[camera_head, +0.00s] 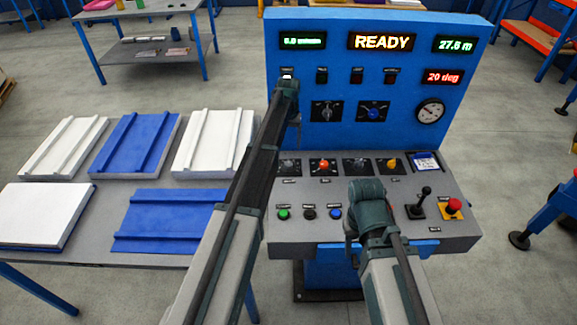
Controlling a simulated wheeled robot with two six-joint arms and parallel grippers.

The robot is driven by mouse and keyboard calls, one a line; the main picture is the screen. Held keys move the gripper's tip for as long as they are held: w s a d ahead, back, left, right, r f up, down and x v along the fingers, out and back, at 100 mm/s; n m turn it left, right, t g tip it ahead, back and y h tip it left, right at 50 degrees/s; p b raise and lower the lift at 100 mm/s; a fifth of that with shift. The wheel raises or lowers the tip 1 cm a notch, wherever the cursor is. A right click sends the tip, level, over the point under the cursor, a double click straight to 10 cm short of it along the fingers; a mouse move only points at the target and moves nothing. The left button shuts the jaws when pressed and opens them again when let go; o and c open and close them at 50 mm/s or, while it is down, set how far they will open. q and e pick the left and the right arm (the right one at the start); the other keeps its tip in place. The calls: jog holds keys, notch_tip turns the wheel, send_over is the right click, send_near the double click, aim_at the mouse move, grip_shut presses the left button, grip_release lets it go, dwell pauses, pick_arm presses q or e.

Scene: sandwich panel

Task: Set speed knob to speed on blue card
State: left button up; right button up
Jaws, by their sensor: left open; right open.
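A card with blue and white areas (426,162) sits in a dark holder at the console's right back; its writing is too small to read. A dark knob (326,111) and a blue knob (374,113) are on the upright panel. The sloped console has an orange knob (323,165), a yellow knob (392,163) and grey knobs; I cannot read which is for speed. My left gripper (289,96) is in front of the panel's left side. My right gripper (353,228) is low over the console's front. Both are open, with their fingers mostly hidden; neither visibly holds anything.
Displays show READY (382,41), 27.5 m and 20 deg. A black joystick (421,201) and red stop button (453,206) are at the console's right. Green, black and blue buttons line its front. White and blue panels (130,140) cover the left table.

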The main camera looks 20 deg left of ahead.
aim_at(289, 163)
pick_arm(q)
notch_tip(289, 163, down, 10)
jog(key=b, duration=0.9)
jog(key=shift+f, duration=0.1)
jog(key=shift+c, duration=0.3)
grip_shut()
